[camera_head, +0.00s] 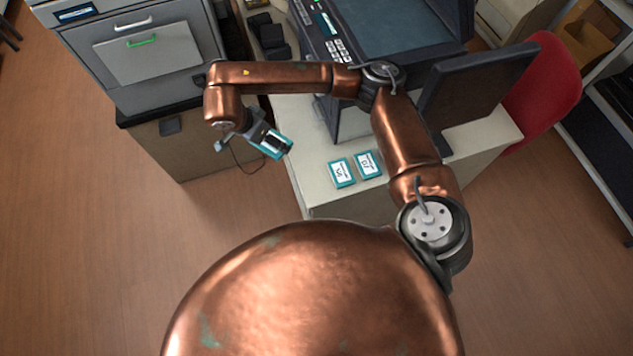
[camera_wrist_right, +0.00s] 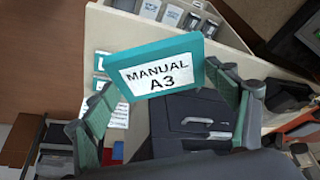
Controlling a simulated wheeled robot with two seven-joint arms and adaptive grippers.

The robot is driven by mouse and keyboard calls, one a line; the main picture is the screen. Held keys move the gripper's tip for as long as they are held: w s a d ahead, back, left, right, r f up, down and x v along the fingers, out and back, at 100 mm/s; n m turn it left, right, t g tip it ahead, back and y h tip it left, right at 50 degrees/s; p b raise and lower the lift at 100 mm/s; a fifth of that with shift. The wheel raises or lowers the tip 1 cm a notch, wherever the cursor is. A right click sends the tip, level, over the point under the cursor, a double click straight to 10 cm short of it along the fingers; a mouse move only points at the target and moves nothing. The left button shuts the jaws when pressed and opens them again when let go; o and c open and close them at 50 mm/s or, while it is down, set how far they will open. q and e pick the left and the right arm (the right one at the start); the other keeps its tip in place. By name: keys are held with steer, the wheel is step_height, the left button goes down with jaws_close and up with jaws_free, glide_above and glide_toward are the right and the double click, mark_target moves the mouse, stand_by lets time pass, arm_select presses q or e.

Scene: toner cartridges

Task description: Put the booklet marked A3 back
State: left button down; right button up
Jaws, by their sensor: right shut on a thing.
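My right gripper (camera_head: 264,137) is shut on the booklet marked A3 (camera_head: 277,146). It holds the booklet in the air, off the left edge of the pale table (camera_head: 315,195). In the right wrist view the A3 booklet (camera_wrist_right: 162,74) is teal with a white label reading "MANUAL A3", tilted between the two fingers. Two similar teal booklets, one at the left (camera_head: 341,173) and one at the right (camera_head: 369,164), lie side by side near the table's front edge; their marks are too small to read surely. My left gripper is not in view.
A grey cabinet (camera_head: 150,52) with a green drawer handle stands at the upper left. On the table are a dark printer (camera_head: 395,25), a black monitor-like panel (camera_head: 475,85) and dark blocks (camera_head: 270,35). A red chair (camera_head: 545,90) is at the right. Floor (camera_head: 90,230) at left is clear.

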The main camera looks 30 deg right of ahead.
step_height(320, 180, down, 11)
steer(key=s+a+m+g, duration=0.3)
steer(key=m, duration=0.4)
steer(key=p, duration=0.1)
glide_toward(317, 181)
steer(key=shift+s+d+f, duration=0.3)
steer(key=shift+d+f, duration=0.05)
steer(key=shift+d, duration=0.05)
steer(key=shift+d+f, duration=0.4)
steer(key=shift+f, duration=0.1)
steer(key=x, duration=0.2)
steer(key=p+x, duration=0.1)
steer(key=shift+s+a+f, duration=0.1)
steer(key=shift+a+f, duration=0.05)
steer(key=shift+a, duration=0.1)
steer(key=shift+f, duration=0.45)
steer(key=o, duration=1.3)
steer(key=shift+f, duration=0.1)
